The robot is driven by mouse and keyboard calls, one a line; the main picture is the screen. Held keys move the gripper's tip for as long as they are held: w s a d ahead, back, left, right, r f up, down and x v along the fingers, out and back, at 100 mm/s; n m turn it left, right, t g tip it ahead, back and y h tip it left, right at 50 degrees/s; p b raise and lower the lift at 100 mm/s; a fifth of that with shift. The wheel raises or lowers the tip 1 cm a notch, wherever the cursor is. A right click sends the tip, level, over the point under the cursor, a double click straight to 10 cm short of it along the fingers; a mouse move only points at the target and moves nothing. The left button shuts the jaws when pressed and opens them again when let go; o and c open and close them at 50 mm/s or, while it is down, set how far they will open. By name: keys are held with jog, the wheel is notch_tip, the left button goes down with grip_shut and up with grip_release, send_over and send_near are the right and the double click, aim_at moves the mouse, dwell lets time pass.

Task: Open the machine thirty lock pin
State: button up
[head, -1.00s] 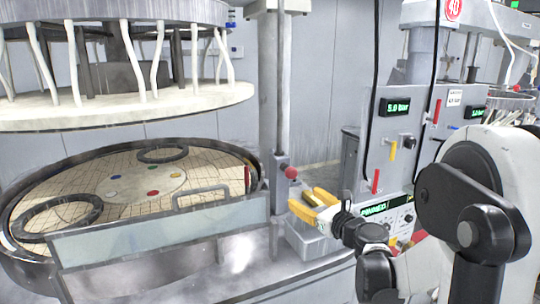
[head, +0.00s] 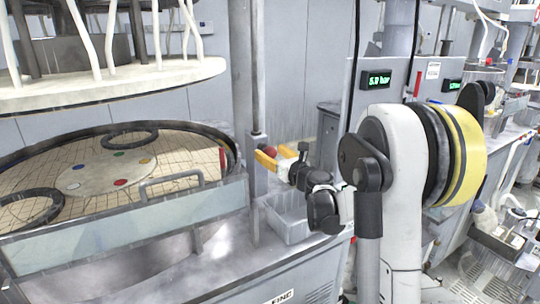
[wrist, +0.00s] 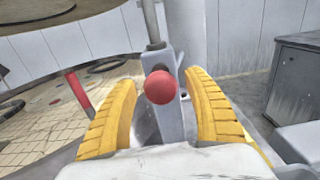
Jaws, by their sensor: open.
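The lock pin shows as a red ball knob (wrist: 160,87) on a grey upright post (wrist: 168,118) in the wrist view. The knob (head: 270,151) also shows in the head view, partly hidden by my gripper. My gripper (head: 277,156) is open at the post, its yellow fingers on either side of the knob. In the wrist view the fingers (wrist: 160,78) stand left and right of the knob, with a visible gap on both sides. No machine number reading thirty can be made out.
A round platen (head: 100,212) with rings lies left, behind a clear guard with a handle (head: 172,187). A grey bin (head: 290,222) sits below my gripper. A grey cabinet (wrist: 298,85) stands at the right in the wrist view.

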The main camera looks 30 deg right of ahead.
jog(key=shift+w, duration=0.15)
grip_shut()
jog(key=s, duration=0.5)
jog(key=shift+s+d, duration=0.1)
jog(key=shift+s, duration=0.1)
grip_release()
